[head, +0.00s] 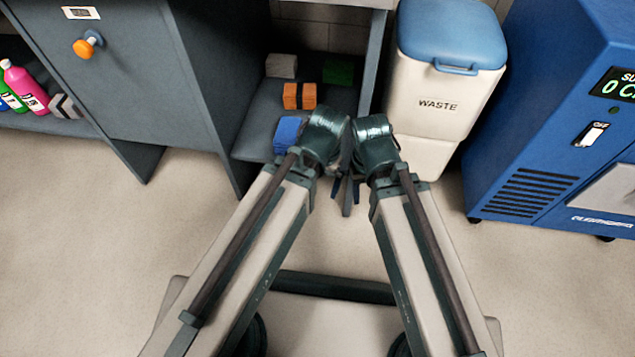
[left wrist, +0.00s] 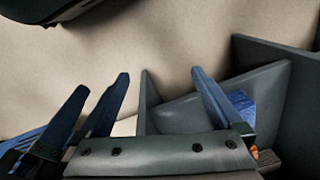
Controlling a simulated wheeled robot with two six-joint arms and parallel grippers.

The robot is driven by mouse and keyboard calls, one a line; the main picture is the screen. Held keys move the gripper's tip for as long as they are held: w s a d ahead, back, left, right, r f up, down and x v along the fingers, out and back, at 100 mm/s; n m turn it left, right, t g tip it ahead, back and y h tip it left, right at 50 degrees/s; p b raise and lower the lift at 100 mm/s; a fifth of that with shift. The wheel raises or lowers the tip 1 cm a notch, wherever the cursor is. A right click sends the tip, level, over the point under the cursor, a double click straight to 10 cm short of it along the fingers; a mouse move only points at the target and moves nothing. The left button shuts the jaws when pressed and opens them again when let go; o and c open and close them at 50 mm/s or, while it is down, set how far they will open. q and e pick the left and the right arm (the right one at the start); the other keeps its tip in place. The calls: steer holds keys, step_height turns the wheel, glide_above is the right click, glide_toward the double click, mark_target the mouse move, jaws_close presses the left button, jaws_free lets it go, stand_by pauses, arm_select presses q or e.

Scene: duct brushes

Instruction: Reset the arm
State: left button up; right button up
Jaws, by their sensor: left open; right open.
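My two arms reach forward from the bottom of the head view and their wrists come close together in the middle. My left gripper (head: 336,187) points down between the wrists, largely hidden by its own wrist. In the left wrist view its blue fingers (left wrist: 160,88) stand well apart with nothing between them. My right gripper (head: 352,192) is right beside it, mostly hidden behind the wrists. I see no object held in either one. The dark fingers overlap in the head view, so I cannot tell whether they touch.
A grey shelf ahead holds an orange block (head: 299,96), a blue block (head: 288,133), a green block (head: 338,72) and a grey block (head: 281,66). A waste bin (head: 433,100) and blue machine (head: 545,130) stand right. A cabinet (head: 125,90) stands left. Floor is clear.

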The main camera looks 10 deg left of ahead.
arm_select(q)
steer(key=shift+s+d, duration=0.25)
steer(key=shift+s, duration=0.45)
steer(key=shift+r, duration=0.1)
step_height(320, 180, up, 47)
steer(key=p, duration=4.7)
